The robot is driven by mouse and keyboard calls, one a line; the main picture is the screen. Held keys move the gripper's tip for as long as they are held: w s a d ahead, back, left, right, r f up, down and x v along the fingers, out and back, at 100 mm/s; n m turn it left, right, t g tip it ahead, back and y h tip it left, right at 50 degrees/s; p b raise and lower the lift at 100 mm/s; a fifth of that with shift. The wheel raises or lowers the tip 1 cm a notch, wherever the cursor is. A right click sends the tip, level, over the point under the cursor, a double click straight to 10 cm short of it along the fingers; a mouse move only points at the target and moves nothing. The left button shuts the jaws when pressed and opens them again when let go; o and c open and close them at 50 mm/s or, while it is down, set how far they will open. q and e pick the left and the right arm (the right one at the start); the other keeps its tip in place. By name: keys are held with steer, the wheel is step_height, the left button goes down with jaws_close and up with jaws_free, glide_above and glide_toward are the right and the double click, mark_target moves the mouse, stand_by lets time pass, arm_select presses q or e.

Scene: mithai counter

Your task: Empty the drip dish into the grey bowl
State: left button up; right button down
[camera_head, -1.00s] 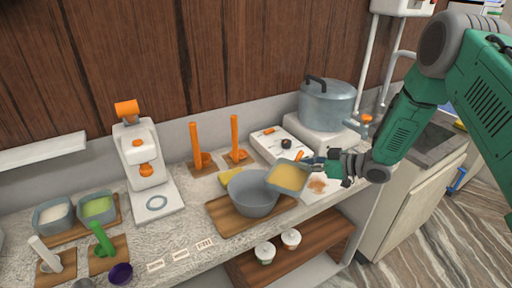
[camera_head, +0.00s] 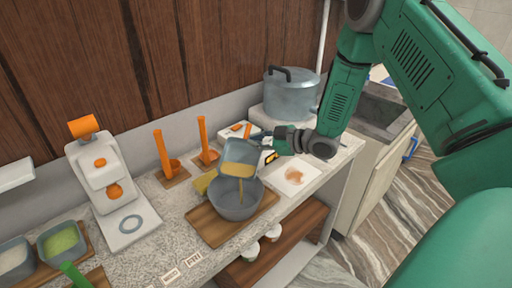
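The drip dish (camera_head: 239,153), a small grey-blue square dish, is tilted steeply above the grey bowl. Yellow liquid (camera_head: 240,190) runs from its lower edge in a thin stream into the bowl. The grey bowl (camera_head: 233,208) stands upright on a wooden board (camera_head: 213,233). My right gripper (camera_head: 266,147) is shut on the dish's right side and holds it above the bowl's back rim; the fingertips are partly hidden by the dish. My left gripper is not in view.
A white press with orange knobs (camera_head: 105,180) stands at the left. A stained white sheet (camera_head: 296,179) lies right of the bowl. Orange ladles (camera_head: 163,155) stand behind.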

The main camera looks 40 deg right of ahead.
steer(key=s+r+n+b, duration=0.1)
steer(key=a+r+n+t+b, duration=0.1)
steer(key=n, duration=0.1)
steer(key=s+a+r+n+t+h+b, duration=0.1)
steer(key=r, duration=0.1)
steer(key=shift+s+a+n, duration=0.2)
steer(key=shift+s+n, duration=0.15)
steer(key=shift+n, duration=0.05)
steer(key=s+a+r+n+t+b, duration=0.2)
steer(key=s+a+n+b, duration=0.3)
steer(key=b, duration=0.6)
steer(key=a+n+t, duration=0.1)
steer(key=a+n, duration=0.1)
steer(key=n, duration=0.1)
steer(key=shift+y, duration=0.4)
steer(key=shift+a+r, duration=0.15)
steer(key=shift+r, duration=0.05)
